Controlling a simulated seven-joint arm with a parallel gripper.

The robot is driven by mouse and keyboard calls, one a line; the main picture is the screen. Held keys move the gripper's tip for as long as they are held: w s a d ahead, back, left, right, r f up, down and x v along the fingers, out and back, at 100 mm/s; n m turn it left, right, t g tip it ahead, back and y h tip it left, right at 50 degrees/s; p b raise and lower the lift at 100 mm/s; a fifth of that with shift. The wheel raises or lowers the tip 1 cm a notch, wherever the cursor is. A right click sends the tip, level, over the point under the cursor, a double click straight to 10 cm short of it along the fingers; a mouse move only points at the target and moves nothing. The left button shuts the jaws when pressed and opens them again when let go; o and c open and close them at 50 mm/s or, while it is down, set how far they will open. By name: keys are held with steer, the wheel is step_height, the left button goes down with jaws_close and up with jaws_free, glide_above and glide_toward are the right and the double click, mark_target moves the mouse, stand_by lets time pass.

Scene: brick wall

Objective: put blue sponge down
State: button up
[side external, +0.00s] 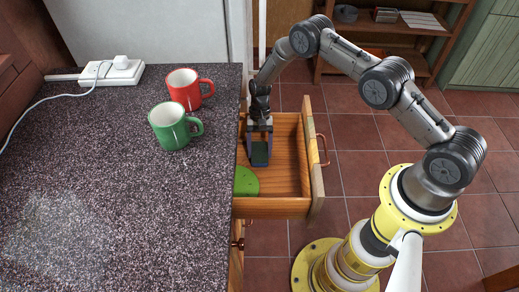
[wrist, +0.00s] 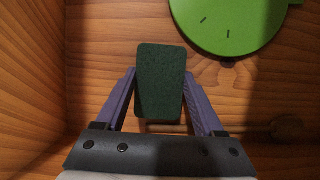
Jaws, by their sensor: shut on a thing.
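The sponge (side external: 260,153) is between the fingers of my gripper (side external: 259,146), inside the open wooden drawer (side external: 286,190). In the wrist view the sponge (wrist: 160,75) shows a dark green top face, and my gripper (wrist: 159,108) has a purple finger against each of its sides. A bluish lower part of the sponge shows in the side view. I cannot tell whether the sponge touches the drawer floor.
A round green object (side external: 245,181) lies in the drawer near the sponge; it also shows in the wrist view (wrist: 228,22). A red mug (side external: 184,89) and a green mug (side external: 168,128) stand on the speckled counter (side external: 120,210). The drawer's right part is clear.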

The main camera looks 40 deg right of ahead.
steer(key=shift+f, duration=0.1)
steer(key=o, duration=1.2)
steer(key=shift+w, duration=0.1)
steer(key=v, duration=1.2)
